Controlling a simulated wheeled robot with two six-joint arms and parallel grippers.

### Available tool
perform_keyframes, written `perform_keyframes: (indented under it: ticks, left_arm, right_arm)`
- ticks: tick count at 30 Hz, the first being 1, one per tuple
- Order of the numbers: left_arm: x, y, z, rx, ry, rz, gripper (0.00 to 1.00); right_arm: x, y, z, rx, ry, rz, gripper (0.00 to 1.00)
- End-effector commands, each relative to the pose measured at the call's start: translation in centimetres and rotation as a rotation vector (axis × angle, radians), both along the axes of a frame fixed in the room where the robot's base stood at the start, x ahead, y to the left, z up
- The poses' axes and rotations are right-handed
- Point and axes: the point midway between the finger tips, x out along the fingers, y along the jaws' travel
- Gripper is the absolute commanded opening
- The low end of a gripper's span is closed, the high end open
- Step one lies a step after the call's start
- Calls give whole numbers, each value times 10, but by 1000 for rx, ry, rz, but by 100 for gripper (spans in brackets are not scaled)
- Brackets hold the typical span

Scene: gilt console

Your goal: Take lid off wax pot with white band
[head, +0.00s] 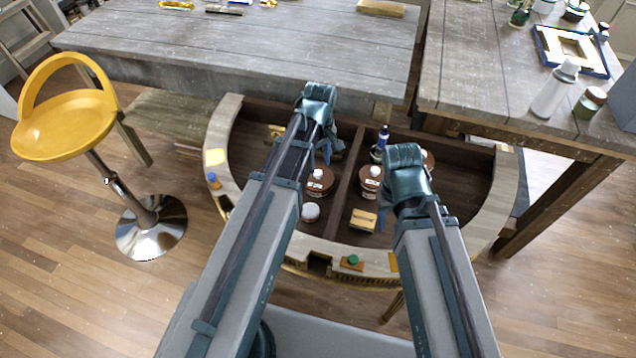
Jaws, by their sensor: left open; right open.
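A brown pot (319,183) with small white markings stands in the left compartment of the curved console. A second brown pot (370,180) with a white marking stands just right of the divider. A third brown pot (429,160) is partly hidden behind my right wrist. I cannot tell which has a full white band. My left gripper (328,150) is open and points down near the back of the left compartment, largely hidden by its wrist. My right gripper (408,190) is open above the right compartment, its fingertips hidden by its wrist. Neither visibly holds a pot.
A white-topped jar (310,212), a tan block (363,220) and a dark blue bottle (383,137) are in the console (482,222). A grey wooden table (230,50) borders the back, another (475,85) the right. A yellow stool (66,125) stands left.

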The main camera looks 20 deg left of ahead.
Motion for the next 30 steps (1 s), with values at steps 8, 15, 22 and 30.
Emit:
perform_keyframes:
  ticks: [8,15,22,30]
  left_arm:
    - [1,1,-7,0,0,0,52]
    - [4,4,-34,0,0,0,52]
    - [4,4,-53,0,0,0,52]
    - [4,4,-51,0,0,0,46]
  right_arm:
    - [0,0,-7,0,0,0,50]
    - [0,0,-34,0,0,0,50]
    - [0,0,-53,0,0,0,50]
    - [0,0,-51,0,0,0,50]
